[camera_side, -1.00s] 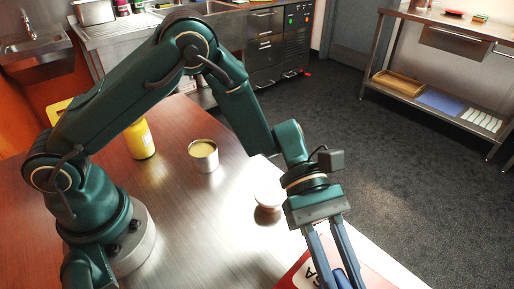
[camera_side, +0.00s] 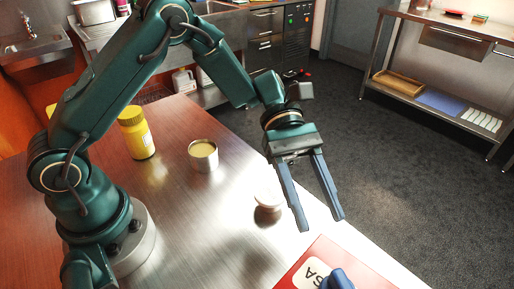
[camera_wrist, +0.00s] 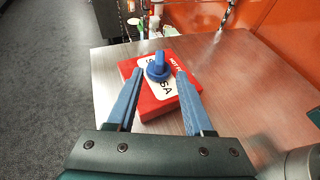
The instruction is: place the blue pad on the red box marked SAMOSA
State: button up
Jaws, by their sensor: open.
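The red box (camera_wrist: 150,107) with a white label lies on the steel table; part of the label's lettering, ending in "SA", is readable. In the side view the red box (camera_side: 300,268) is cut off by the lower edge. The blue pad (camera_wrist: 157,70), round with an upright grip on top, rests on the box's label; in the side view its blue grip (camera_side: 337,280) shows at the bottom edge. My gripper (camera_side: 322,224) is open and empty, above and apart from the pad. In the wrist view my gripper's fingers (camera_wrist: 157,72) frame the box from either side.
On the table (camera_side: 200,225) stand an open tin of pale yellow contents (camera_side: 203,156), a yellow jar (camera_side: 137,134) and a small round white-topped object (camera_side: 268,203). The table's edge runs close beside the box, with dark floor beyond. A steel shelf (camera_side: 440,35) stands at the back right.

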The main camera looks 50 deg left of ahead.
jog(key=s+a+r+m+t+y, duration=0.2)
jog(key=s+a+m+t+y, duration=0.2)
jog(key=a, duration=0.5)
jog(key=s+a+r+m+t+y, duration=0.3)
jog(key=s+a+m+t+y, duration=0.2)
jog(key=a+m+y, duration=0.3)
jog(key=shift+s+a+r+m+t+y, duration=0.2)
jog(key=shift+a+r+m+t+y, duration=0.1)
jog(key=shift+a+m+t, duration=0.45)
